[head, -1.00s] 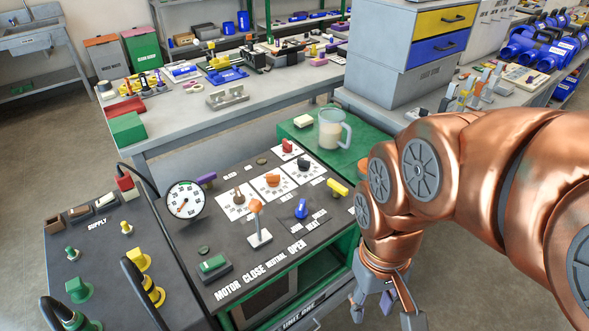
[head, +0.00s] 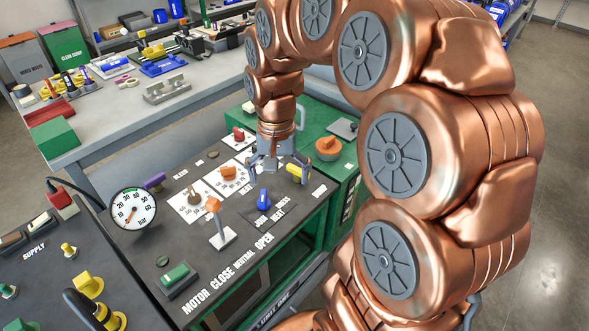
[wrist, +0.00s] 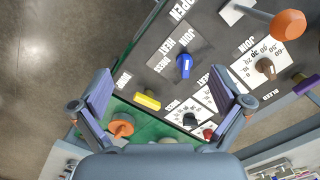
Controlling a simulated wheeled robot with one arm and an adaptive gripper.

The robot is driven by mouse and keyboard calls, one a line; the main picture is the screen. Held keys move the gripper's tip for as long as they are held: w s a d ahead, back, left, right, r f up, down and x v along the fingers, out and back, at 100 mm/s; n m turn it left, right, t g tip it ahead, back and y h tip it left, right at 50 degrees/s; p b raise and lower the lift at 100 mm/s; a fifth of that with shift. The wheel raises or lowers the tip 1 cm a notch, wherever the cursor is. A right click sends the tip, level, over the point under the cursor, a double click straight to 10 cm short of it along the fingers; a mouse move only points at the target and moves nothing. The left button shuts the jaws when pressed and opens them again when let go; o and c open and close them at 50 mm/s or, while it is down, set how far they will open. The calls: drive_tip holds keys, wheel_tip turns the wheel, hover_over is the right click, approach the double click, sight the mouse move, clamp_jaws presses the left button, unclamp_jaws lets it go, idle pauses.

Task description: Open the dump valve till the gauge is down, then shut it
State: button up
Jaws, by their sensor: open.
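A yellow valve handle (head: 293,171) sits at the right back of the dark panel. In the wrist view the yellow handle (wrist: 146,101) lies in the gap between my fingers. My gripper (head: 279,168) is open, pointing down over the panel's back right; one finger overlaps the handle in the head view. My gripper (wrist: 165,100) shows empty, and contact with the handle cannot be told. The round white gauge (head: 133,209) stands at the panel's left; its needle points lower left.
A blue knob (head: 264,196) and an orange-topped lever (head: 215,207) are in front. A purple handle (head: 154,181) is near the gauge. An orange knob (head: 328,148) sits on the green cabinet behind right.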

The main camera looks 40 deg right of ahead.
drive_tip(key=w+d+f+m+b, duration=0.1)
drive_tip(key=w+d+f+m, duration=0.25)
drive_tip(key=w+d, duration=0.3)
drive_tip(key=m, duration=0.4)
hover_over(297, 169)
drive_tip(key=f, duration=0.2)
drive_tip(key=shift+w+d+f+n+t+b, duration=0.2)
drive_tip(key=shift+d+f+n+t+b, duration=0.1)
drive_tip(key=shift+d+f+b, duration=0.1)
drive_tip(key=shift+s+a+f, duration=0.2)
drive_tip(key=shift+s+a, duration=0.05)
drive_tip(key=shift+a, duration=0.1)
wheel_tip(297, 169, down, 6)
drive_tip(key=shift+d+f+p, duration=0.1)
drive_tip(key=shift+f+p, duration=0.1)
drive_tip(key=shift+p, duration=0.55)
drive_tip(key=shift+w+d+f, duration=0.25)
drive_tip(key=shift+f, duration=0.05)
drive_tip(key=shift+s+a+r, duration=0.25)
drive_tip(key=shift+s+a, duration=0.05)
drive_tip(key=shift+a, duration=0.15)
drive_tip(key=c, duration=1.1)
